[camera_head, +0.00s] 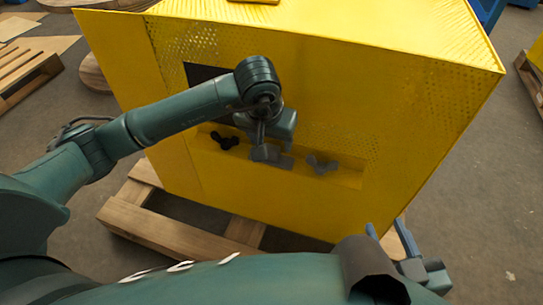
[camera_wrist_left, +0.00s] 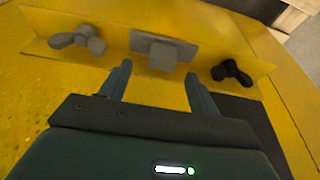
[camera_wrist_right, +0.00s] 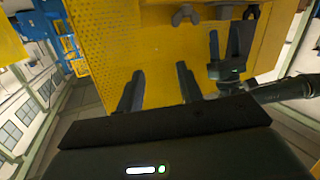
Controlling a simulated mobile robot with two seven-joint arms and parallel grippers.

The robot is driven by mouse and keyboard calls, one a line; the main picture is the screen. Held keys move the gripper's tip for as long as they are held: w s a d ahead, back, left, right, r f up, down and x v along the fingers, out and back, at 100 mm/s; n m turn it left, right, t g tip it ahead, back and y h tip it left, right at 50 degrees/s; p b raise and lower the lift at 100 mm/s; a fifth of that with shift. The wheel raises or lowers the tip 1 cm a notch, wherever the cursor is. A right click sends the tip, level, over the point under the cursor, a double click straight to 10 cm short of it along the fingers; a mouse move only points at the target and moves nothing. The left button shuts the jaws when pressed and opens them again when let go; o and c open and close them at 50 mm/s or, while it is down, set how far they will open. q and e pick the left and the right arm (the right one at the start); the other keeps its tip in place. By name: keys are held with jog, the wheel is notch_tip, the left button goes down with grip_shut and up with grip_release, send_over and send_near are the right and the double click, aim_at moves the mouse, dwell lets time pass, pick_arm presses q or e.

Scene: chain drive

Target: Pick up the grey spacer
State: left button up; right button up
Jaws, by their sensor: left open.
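The grey spacer (camera_wrist_left: 162,53) appears to be the flat grey plate with a raised block, on the yellow ledge in the middle of the left wrist view. In the head view the spacer (camera_head: 271,155) is partly covered by my left gripper (camera_head: 262,138). My left gripper (camera_wrist_left: 158,72) is open, its fingertips just short of the spacer and to either side of its block; I cannot tell if they touch anything. My right gripper (camera_wrist_right: 160,72) is open and empty, away from the ledge; it also shows at the lower right of the head view (camera_head: 388,232).
A grey wing-shaped part (camera_wrist_left: 80,40) and a black wing-shaped part (camera_wrist_left: 232,73) flank the spacer on the ledge. The large yellow housing (camera_head: 330,80) has a dark opening (camera_head: 203,75) above the ledge. A wooden pallet (camera_head: 170,225) lies beneath it.

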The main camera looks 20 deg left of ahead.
aim_at(271, 149)
pick_arm(q)
jog(key=b+x, duration=0.1)
jog(key=x, duration=0.3)
jog(key=shift+a+f, duration=0.2)
jog(key=shift+f, duration=0.15)
jog(key=shift+w+f, duration=0.1)
jog(key=shift+f, duration=0.25)
pick_arm(e)
jog(key=shift+w+a+r+n+t+y, duration=0.1)
jog(key=shift+a+n+t+y, duration=0.15)
jog(key=shift+n+t+y, duration=0.2)
pick_arm(q)
jog(key=shift+r, duration=0.1)
jog(key=c, duration=1.1)
jog(key=shift+c, duration=0.2)
